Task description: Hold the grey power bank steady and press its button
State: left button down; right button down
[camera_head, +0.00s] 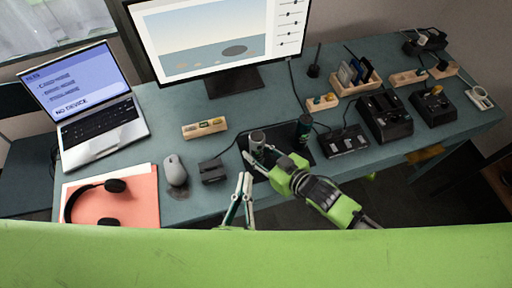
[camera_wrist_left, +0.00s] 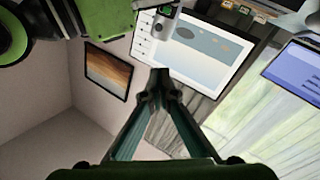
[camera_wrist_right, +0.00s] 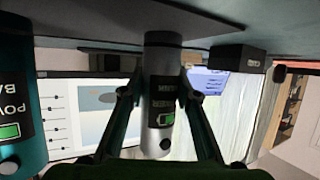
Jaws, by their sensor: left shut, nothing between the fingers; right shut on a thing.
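The grey power bank (camera_head: 257,138) is an upright cylinder on the dark mat (camera_head: 262,192). In the right wrist view, the power bank (camera_wrist_right: 162,60) shows a black label with a green battery icon and a small round button (camera_wrist_right: 165,144) near its end. My right gripper (camera_head: 263,155) is shut on it, one finger along each side. My left gripper (camera_head: 246,176) is shut and empty, below and left of the power bank in the head view and apart from it. In the left wrist view its fingertips (camera_wrist_left: 160,80) meet just below the grey power bank (camera_wrist_left: 186,32).
A teal power bank (camera_head: 303,128) stands close to the right of the grey one. A small black box (camera_head: 212,171) and a mouse (camera_head: 175,170) lie to the left. A black multi-slot charger (camera_head: 343,141) is to the right, and the monitor (camera_head: 220,45) stands behind.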

pick_arm(q)
jog(key=s+f+m+g+h, duration=0.1)
jog(key=s+f+m+h, duration=0.1)
jog(key=m, duration=1.1)
jog(key=s+a+f+m+g+h, duration=0.1)
jog(key=m+h, duration=0.3)
jog(key=m, duration=1)
jog(key=shift+s+a+f+g, duration=0.2)
jog(key=shift+s+f+g, duration=0.1)
jog(key=shift+s+f, duration=0.3)
jog(key=shift+w, duration=0.2)
send_near(259, 148)
jog(key=w+d, duration=0.4)
jog(key=shift+w+f, duration=0.3)
jog(key=shift+w, duration=0.45)
